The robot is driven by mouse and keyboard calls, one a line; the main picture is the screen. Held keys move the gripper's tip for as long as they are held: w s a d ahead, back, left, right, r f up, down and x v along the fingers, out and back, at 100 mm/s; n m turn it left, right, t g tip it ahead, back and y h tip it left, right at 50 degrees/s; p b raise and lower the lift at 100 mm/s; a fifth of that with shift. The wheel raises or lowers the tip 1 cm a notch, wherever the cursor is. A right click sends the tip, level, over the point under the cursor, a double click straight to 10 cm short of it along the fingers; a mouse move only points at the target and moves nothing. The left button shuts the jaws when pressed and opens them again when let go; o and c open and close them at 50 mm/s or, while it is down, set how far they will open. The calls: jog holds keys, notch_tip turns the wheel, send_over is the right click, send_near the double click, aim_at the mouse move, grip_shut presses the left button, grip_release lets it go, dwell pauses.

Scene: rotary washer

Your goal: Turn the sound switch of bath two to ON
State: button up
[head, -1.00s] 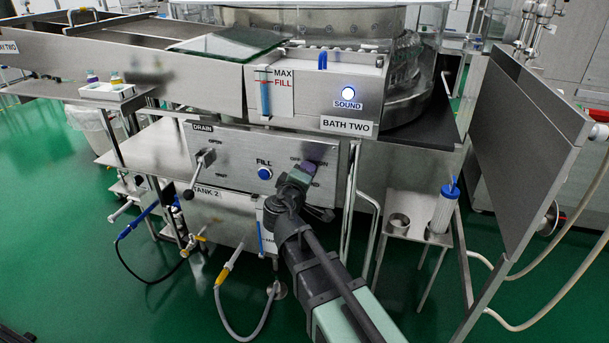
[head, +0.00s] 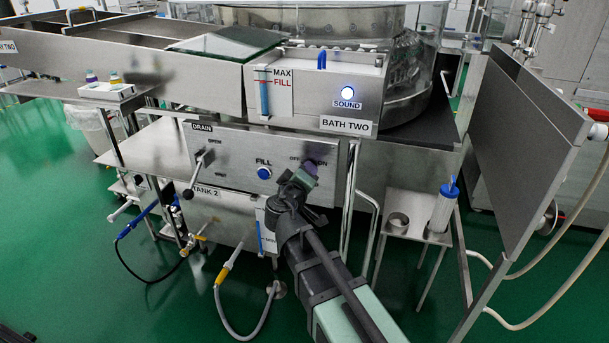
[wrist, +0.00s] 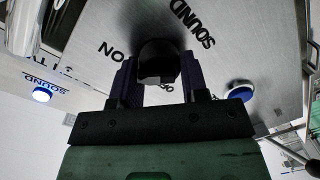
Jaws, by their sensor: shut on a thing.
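The sound switch (wrist: 158,60) is a dark knob on the steel panel below bath two. In the wrist view it sits between the two purple fingers of my gripper (wrist: 157,74), which is shut on it. The SOUND label (wrist: 192,24) and the ON label (wrist: 114,50) show on the panel beside it; the OFF label is mostly hidden in that view. In the head view my gripper (head: 309,171) covers the switch, so its pointing direction cannot be told. The sound lamp (head: 348,93) on the bath two housing (head: 318,88) glows white-blue.
The blue fill button (head: 264,173) and the drain handle (head: 196,176) are left of my gripper on the same panel (head: 232,158). A vertical metal pipe (head: 349,200) stands close on the right. A small stand (head: 414,232) holds a blue-topped cylinder (head: 443,207).

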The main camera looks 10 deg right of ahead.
jog(key=o, duration=0.9)
jog(key=p+v, duration=0.1)
jog(key=v, duration=1)
